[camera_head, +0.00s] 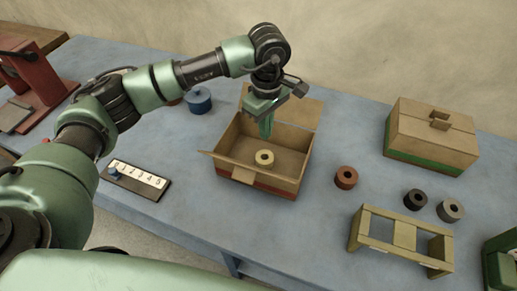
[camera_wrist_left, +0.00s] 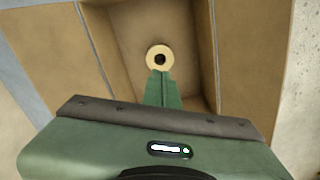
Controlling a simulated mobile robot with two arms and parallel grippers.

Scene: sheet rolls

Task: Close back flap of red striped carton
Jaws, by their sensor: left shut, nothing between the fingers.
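The red striped carton (camera_head: 290,187) stands open near the middle of the table in the head view, a dark red band low on its side. A cream roll (camera_head: 264,158) lies on its floor; the roll (camera_wrist_left: 159,58) also shows in the left wrist view. The back flap (camera_head: 303,110) is open and leans away at the far side, partly hidden by my left arm. A front tab hangs outward. My left gripper (camera_head: 266,135) is shut and empty, pointing down over the carton's back part, in front of the back flap. Its fingers also show in the wrist view (camera_wrist_left: 161,78). My right gripper is out of view.
A closed carton with a green band (camera_head: 432,135) stands at the right. A brown roll (camera_head: 346,177), a black roll (camera_head: 415,199) and a grey roll (camera_head: 450,210) lie near a wooden frame (camera_head: 403,232). A blue roll (camera_head: 199,99) and number board (camera_head: 138,180) are at left.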

